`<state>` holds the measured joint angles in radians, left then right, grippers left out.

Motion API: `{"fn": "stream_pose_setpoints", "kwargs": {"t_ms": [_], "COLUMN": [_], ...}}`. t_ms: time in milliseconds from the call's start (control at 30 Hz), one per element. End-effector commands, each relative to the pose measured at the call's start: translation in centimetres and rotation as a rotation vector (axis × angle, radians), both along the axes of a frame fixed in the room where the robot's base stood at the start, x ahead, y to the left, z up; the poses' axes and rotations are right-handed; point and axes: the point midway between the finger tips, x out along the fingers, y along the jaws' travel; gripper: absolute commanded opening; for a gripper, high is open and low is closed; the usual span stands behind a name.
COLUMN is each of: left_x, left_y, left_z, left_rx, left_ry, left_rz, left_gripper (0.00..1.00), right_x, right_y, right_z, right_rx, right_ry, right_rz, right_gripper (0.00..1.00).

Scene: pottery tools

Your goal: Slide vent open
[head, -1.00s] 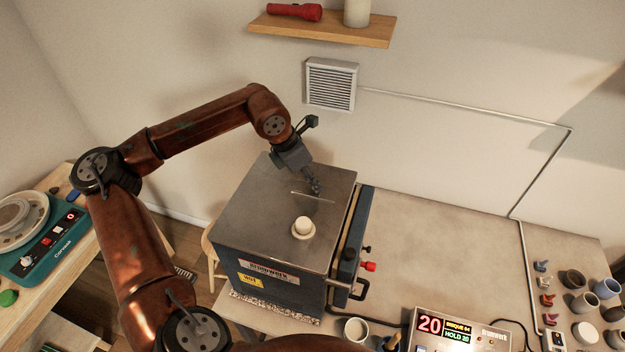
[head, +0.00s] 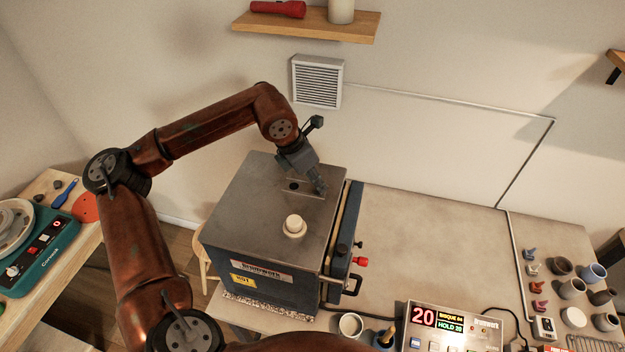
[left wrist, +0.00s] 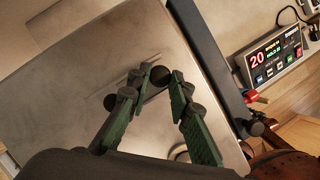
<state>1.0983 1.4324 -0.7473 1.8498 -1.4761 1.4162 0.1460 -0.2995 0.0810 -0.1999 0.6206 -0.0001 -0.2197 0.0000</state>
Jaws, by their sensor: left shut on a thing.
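The kiln (head: 250,215) is a dark blue box with a grey metal lid. A dark round vent hole (head: 293,185) shows in the lid near its back; a dark hole (left wrist: 110,102) also shows in the left wrist view, partly hidden by a finger. My left gripper (head: 320,188) is low over the lid, just right of the hole. In the left wrist view its green fingers (left wrist: 161,77) are on either side of a dark round vent knob (left wrist: 160,82), shut on it. The slide under the knob is mostly hidden. My right gripper is not in view.
A cream plug (head: 294,225) stands on the lid in front of the gripper. A red-knobbed latch (head: 360,261) sticks out at the kiln's right side. A lit controller (head: 452,325) is at the front right, with several small pots farther right. The table's middle is clear.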

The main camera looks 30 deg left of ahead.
Motion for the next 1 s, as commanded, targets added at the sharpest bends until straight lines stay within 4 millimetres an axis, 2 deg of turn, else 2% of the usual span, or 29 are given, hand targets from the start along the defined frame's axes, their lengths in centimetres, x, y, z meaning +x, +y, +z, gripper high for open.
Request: {"fn": "stream_pose_setpoints", "kwargs": {"t_ms": [67,100,333,667,867,1000], "left_x": [0.0,0.0,-0.1,-0.2,-1.0,-2.0], "left_y": [-0.3,-0.3,-0.1,0.1,0.7,1.3], "left_z": [-0.1,-0.1,-0.1,0.3,2.9,5.8], "left_rx": [-0.005,-0.005,-0.003,-0.002,-0.002,-0.003], "left_ry": [-0.001,-0.001,0.0,-0.001,-0.003,-0.005], "left_rz": [-0.005,-0.005,-0.002,0.001,0.001,0.001], "left_gripper": [0.0,0.22,0.37,0.37,0.37,0.37], "right_x": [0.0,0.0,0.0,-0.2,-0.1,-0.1], "right_y": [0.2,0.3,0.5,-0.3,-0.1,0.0], "right_z": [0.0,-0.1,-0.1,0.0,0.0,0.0], "right_rx": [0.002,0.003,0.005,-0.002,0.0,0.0], "right_ry": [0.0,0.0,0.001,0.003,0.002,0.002], "right_rz": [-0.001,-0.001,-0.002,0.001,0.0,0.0], "right_gripper": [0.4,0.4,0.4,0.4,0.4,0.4]}}
